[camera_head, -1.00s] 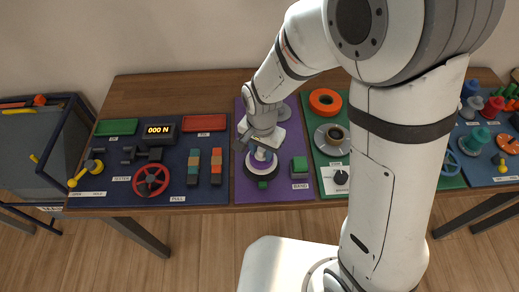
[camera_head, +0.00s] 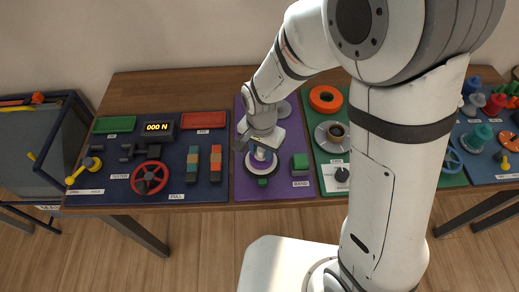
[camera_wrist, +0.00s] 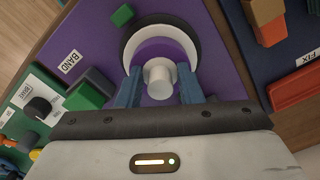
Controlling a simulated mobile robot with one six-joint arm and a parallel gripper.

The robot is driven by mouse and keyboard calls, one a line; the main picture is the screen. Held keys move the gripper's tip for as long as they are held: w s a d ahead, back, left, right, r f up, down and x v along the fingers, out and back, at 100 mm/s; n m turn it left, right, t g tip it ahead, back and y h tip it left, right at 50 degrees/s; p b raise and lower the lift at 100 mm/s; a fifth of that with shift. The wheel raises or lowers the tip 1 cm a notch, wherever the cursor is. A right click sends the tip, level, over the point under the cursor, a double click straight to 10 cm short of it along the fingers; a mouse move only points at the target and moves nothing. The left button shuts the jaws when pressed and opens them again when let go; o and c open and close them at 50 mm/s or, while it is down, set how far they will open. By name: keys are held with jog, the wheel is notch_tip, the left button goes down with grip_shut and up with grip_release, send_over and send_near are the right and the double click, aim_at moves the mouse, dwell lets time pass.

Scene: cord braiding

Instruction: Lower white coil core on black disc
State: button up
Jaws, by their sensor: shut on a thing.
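The white coil core (camera_wrist: 160,78) is a pale cylinder between the two blue fingers of my gripper (camera_wrist: 160,88) in the wrist view. My gripper is shut on it. In the head view my gripper (camera_head: 262,143) is over the purple mat, with the core (camera_head: 262,155) below it. The black disc (camera_wrist: 125,42) shows as a dark rim around a white ring (camera_wrist: 150,31), with purple inside the ring. In the head view the disc (camera_head: 249,168) lies around the core's lower end. I cannot tell whether the core touches the disc.
A green block (camera_head: 300,162) stands on the purple mat (camera_head: 290,187), right of the disc. A small green piece (camera_head: 263,181) is at the disc's front edge. The blue panel (camera_head: 175,190) with a red wheel is left; the green panel (camera_head: 325,155) with a cup is right.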

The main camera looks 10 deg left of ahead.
jog(key=shift+f, duration=0.25)
jog(key=shift+f+b, duration=0.25)
jog(key=shift+b, duration=0.2)
jog(key=o, duration=1)
jog(key=shift+r, duration=0.1)
jog(key=shift+r, duration=0.1)
jog(key=shift+r+p, duration=3.05)
jog(key=shift+r, duration=0.9)
